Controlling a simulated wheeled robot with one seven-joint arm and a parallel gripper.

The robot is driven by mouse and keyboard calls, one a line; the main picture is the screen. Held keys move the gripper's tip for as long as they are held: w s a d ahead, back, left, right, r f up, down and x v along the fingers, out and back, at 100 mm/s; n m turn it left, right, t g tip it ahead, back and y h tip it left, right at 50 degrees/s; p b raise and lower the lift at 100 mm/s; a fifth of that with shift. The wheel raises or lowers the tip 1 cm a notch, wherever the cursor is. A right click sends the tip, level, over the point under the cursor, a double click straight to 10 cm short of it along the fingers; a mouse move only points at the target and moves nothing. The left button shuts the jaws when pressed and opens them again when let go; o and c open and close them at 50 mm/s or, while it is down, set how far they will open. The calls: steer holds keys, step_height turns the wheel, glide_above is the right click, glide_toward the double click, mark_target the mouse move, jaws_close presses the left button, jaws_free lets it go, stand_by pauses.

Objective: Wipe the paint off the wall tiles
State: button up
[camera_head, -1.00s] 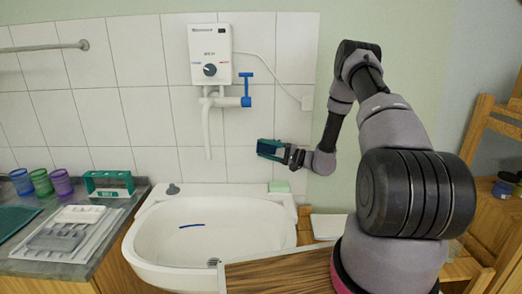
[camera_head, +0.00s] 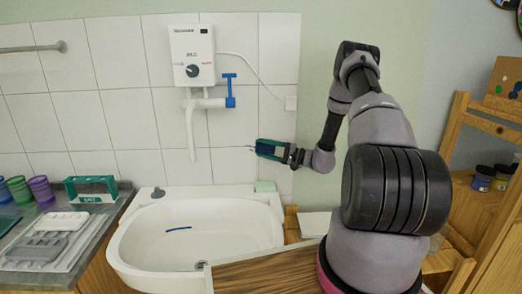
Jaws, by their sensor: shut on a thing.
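White wall tiles (camera_head: 127,118) cover the wall behind the sink. My gripper (camera_head: 268,149) is at the right part of the tiles, above the sink's back right corner, shut on a dark teal block-like item (camera_head: 271,147). Its far side is hidden, and I cannot tell whether it touches the tiles. Thin dark marks show just left of it, too small to tell whether they are paint or part of the item. No other paint is clear on the tiles.
A white sink (camera_head: 130,235) stands below, with a thin blue streak or stick (camera_head: 178,228) in its basin. A water heater (camera_head: 192,55) and blue-handled tap (camera_head: 229,90) jut out left of my gripper. A counter (camera_head: 100,235) holds cups, a teal-framed box (camera_head: 91,190) and trays.

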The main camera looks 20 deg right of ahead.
mark_target(274, 147)
steer(key=shift+s+d, duration=0.15)
steer(key=shift+d, duration=0.6)
steer(key=shift+s+d, duration=0.15)
steer(key=shift+d, duration=0.6)
steer(key=shift+w+a, duration=0.2)
steer(key=shift+a, duration=1)
steer(key=shift+w+a, duration=0.15)
steer(key=shift+a, duration=1.05)
steer(key=shift+w+a+r, duration=0.15)
steer(key=shift+a+r, duration=0.05)
steer(key=shift+a, duration=0.35)
steer(key=shift+w+a+r, duration=0.15)
steer(key=shift+a+r, duration=0.05)
steer(key=shift+a, duration=0.35)
steer(key=shift+s+d, duration=0.2)
steer(key=shift+d, duration=1.1)
steer(key=shift+s+d, duration=0.2)
steer(key=shift+d, duration=1.1)
steer(key=shift+s+d, duration=0.25)
steer(key=shift+d, duration=0.6)
steer(key=w+a, duration=0.2)
steer(key=a, duration=0.8)
steer(key=shift+a, duration=0.3)
